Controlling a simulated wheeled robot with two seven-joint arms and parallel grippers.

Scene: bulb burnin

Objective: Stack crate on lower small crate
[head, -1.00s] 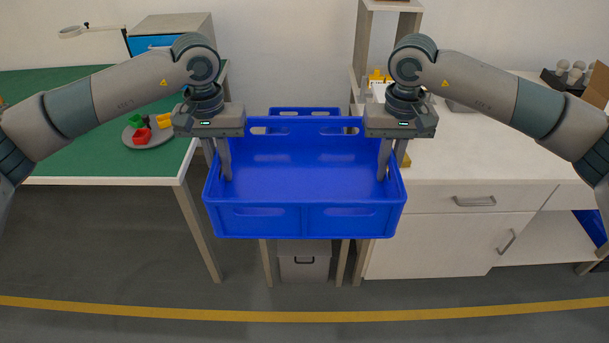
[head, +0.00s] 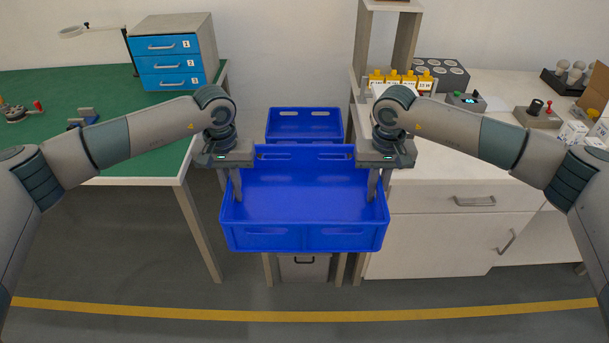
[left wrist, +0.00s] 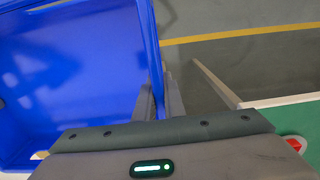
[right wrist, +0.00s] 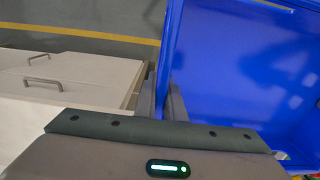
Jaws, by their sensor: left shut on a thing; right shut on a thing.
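A large blue crate (head: 304,200) hangs level between my two grippers in the head view, empty inside. My left gripper (head: 235,195) is shut on its left wall; the wall shows between the fingers in the left wrist view (left wrist: 158,95). My right gripper (head: 375,190) is shut on its right wall, seen also in the right wrist view (right wrist: 165,95). A smaller-looking blue crate (head: 304,124) stands behind the held crate, near the wall. The held crate hides its lower part and what it rests on.
A green-topped table (head: 150,125) stands at left with a blue drawer unit (head: 170,65). A white counter (head: 460,150) with drawers stands at right, bearing yellow items and boxes. A grey box (head: 304,268) sits low between wooden legs under the held crate.

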